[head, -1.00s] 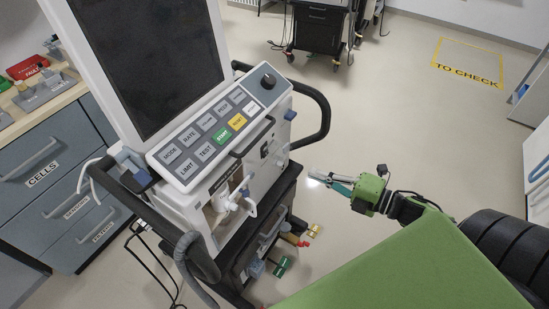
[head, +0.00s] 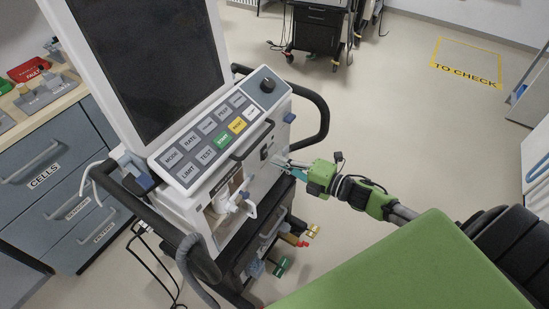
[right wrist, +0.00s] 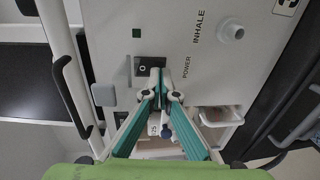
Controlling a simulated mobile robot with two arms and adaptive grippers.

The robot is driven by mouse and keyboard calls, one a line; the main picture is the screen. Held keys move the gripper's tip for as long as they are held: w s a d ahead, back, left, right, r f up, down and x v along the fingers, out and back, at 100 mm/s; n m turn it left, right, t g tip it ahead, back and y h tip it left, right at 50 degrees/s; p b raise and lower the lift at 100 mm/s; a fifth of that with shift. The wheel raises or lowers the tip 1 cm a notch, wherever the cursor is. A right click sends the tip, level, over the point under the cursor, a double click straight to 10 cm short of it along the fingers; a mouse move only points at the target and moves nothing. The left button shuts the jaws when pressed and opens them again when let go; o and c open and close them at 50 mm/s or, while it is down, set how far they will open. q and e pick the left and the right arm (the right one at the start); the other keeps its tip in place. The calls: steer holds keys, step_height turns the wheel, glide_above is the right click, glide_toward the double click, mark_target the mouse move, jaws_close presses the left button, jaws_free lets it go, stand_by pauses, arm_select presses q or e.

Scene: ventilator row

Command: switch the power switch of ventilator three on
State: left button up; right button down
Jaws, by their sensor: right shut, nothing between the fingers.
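The ventilator (head: 178,206) stands at centre left in the head view, with a dark screen (head: 145,60) and a keypad panel (head: 205,135). In the right wrist view its pale panel (right wrist: 205,100) carries a dark power switch (right wrist: 150,64) beside the word POWER. A mark like a 3 is partly cut off at the top right. The switch also shows in the head view (head: 264,153). My right gripper (right wrist: 159,76) is shut and empty, its tips at the switch's lower edge; contact cannot be told. It also shows in the head view (head: 280,162). My left gripper is out of view.
A black push handle (head: 318,112) curves around the ventilator's right side. An INHALE port (right wrist: 232,31) projects from the panel. Drawers (head: 55,170) stand at the left. Coloured fittings (head: 290,240) are low by the cart. The floor to the right is open.

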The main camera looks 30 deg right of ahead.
steer(key=shift+x, duration=0.9)
steer(key=shift+w+a+f+b, duration=0.1)
steer(key=shift+w+f+b, duration=0.1)
steer(key=shift+b, duration=0.65)
